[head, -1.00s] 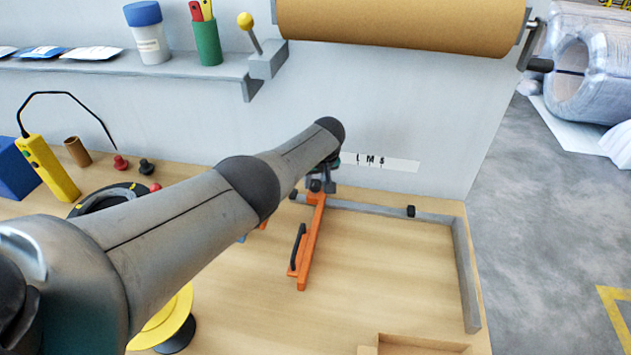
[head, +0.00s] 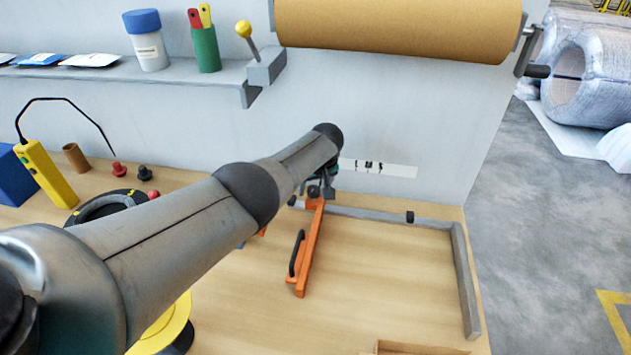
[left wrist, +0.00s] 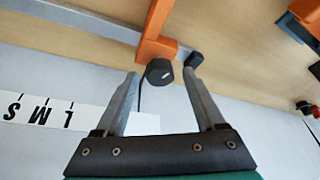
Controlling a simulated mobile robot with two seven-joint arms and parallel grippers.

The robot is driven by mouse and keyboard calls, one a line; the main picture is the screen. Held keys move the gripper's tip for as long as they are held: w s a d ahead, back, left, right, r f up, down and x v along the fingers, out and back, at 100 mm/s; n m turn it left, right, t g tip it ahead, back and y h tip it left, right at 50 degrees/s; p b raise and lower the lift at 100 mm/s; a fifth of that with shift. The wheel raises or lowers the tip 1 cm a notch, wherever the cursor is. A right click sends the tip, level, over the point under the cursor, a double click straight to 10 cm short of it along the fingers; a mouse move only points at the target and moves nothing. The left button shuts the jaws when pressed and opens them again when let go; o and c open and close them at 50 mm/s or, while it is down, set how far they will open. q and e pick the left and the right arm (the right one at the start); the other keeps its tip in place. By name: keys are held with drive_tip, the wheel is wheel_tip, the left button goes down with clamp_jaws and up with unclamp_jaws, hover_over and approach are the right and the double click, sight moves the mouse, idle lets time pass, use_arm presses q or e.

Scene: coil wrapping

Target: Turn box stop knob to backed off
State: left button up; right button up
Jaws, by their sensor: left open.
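The box stop knob is a dark, faceted knob (left wrist: 160,71) with a white mark, on the end of an orange stop bar (left wrist: 158,35). In the left wrist view it sits between the fingertips of my left gripper (left wrist: 161,82). The fingers are open, one on each side; I cannot tell whether either touches it. In the head view my left gripper (head: 320,188) is at the far end of the orange bar (head: 309,250), largely hidden by my own arm. The knob cannot be made out clearly there. My right gripper is not in view.
A white L M S label (head: 378,168) is on the wall behind. A grey rail (head: 440,221) with a small black piece (head: 410,217) edges the bench. A yellow disc (head: 170,325) stands below my arm.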

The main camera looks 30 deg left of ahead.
use_arm(q)
drive_tip(key=shift+s+d+r+p, duration=0.1)
drive_tip(key=shift+r+p, duration=0.4)
drive_tip(key=p+v, duration=0.6)
drive_tip(key=v, duration=0.8)
drive_tip(key=shift+p, duration=0.35)
drive_tip(key=shift+s+d, duration=0.1)
drive_tip(key=shift+s, duration=0.15)
